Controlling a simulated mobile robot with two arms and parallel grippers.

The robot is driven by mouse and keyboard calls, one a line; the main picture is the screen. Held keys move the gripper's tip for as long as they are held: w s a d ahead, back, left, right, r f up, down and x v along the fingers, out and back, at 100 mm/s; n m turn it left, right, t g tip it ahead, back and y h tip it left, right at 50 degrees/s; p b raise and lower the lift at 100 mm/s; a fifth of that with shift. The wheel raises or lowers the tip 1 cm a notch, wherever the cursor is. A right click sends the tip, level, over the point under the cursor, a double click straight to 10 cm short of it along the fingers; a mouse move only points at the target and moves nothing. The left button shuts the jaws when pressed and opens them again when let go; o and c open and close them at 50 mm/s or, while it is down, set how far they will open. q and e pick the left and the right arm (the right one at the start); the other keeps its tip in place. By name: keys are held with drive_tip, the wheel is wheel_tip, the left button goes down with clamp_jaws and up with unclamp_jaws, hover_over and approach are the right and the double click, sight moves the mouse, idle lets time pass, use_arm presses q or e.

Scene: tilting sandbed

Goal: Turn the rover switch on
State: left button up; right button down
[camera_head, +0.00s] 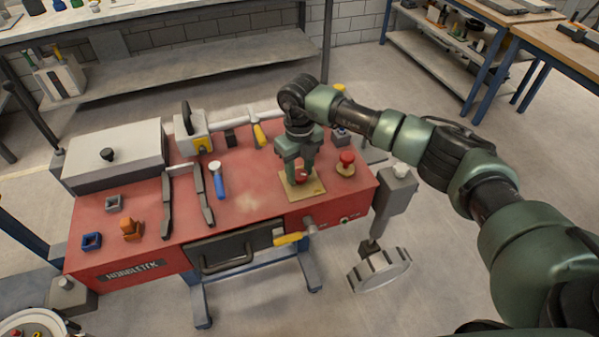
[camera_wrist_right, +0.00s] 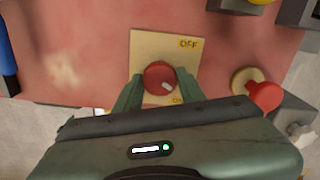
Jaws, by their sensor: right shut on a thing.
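The rover switch is a round red knob (camera_wrist_right: 160,77) on a square tan plate (camera_wrist_right: 145,44) marked "OFF" at its upper right corner. Part of a second label shows low on the plate, mostly hidden by my gripper. The knob's white mark points to the lower right. In the head view the tan plate (camera_head: 305,192) lies near the right front of the red rover top. My right gripper (camera_head: 300,178) comes down from above and is shut on the knob, one finger on each side. It also shows in the right wrist view (camera_wrist_right: 160,82). My left gripper is not seen.
A red mushroom button (camera_head: 346,160) on a tan base stands right of the switch. A yellow lever (camera_head: 259,135) stands behind. Dark bars (camera_head: 204,196) and a grey box (camera_head: 115,152) occupy the left side.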

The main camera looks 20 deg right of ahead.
sight(299, 174)
drive_tip(key=shift+m+b, duration=0.3)
drive_tip(key=shift+m, duration=1.2)
drive_tip(key=c, duration=0.9)
unclamp_jaws()
drive_tip(key=shift+o, duration=0.2)
drive_tip(key=shift+r, duration=0.15)
wheel_tip(299, 174, up, 8)
drive_tip(key=shift+f+b, duration=0.2)
drive_tip(key=shift+b, duration=0.8)
